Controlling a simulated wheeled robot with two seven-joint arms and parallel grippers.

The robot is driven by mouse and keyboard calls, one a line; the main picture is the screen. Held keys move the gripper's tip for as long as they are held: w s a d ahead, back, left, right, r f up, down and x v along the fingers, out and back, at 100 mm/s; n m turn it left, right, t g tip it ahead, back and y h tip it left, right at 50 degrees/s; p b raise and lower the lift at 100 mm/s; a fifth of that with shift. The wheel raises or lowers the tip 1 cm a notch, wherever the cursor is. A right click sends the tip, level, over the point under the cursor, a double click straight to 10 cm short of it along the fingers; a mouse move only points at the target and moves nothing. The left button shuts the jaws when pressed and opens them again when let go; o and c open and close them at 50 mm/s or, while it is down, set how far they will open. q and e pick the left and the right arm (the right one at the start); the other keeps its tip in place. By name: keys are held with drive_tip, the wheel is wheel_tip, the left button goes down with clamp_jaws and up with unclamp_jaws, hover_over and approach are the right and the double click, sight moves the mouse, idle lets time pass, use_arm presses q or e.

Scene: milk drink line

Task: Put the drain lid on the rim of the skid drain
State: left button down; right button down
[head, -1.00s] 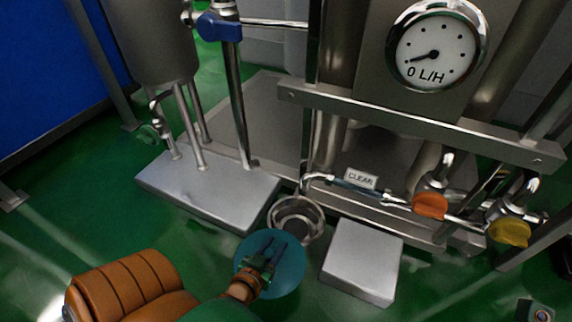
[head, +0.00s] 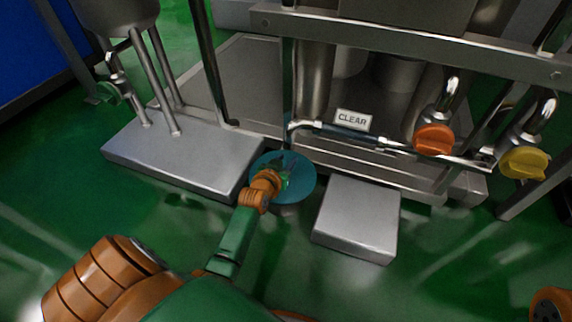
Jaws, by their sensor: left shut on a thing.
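The drain lid (head: 305,183) is a flat, round, teal-blue disc. My left gripper (head: 284,176) is shut on its top side, near the middle, and holds it roughly level. The lid lies over the place of the skid drain, in front of the skid and between two grey blocks. The lid hides the drain's opening and rim. A dark, blurred patch shows just below the lid's near edge. I cannot tell whether the lid touches the rim or hovers above it. My right gripper is not in view.
A grey block (head: 357,215) stands close to the right of the lid, and a wider grey plinth (head: 180,160) with tank legs stands at left. Behind runs a pipe with a CLEAR tag (head: 354,120), an orange valve knob (head: 434,139) and a yellow knob (head: 524,162).

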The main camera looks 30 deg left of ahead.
use_arm(q)
drive_tip(key=shift+f, duration=0.1)
drive_tip(key=c, duration=0.5)
unclamp_jaws()
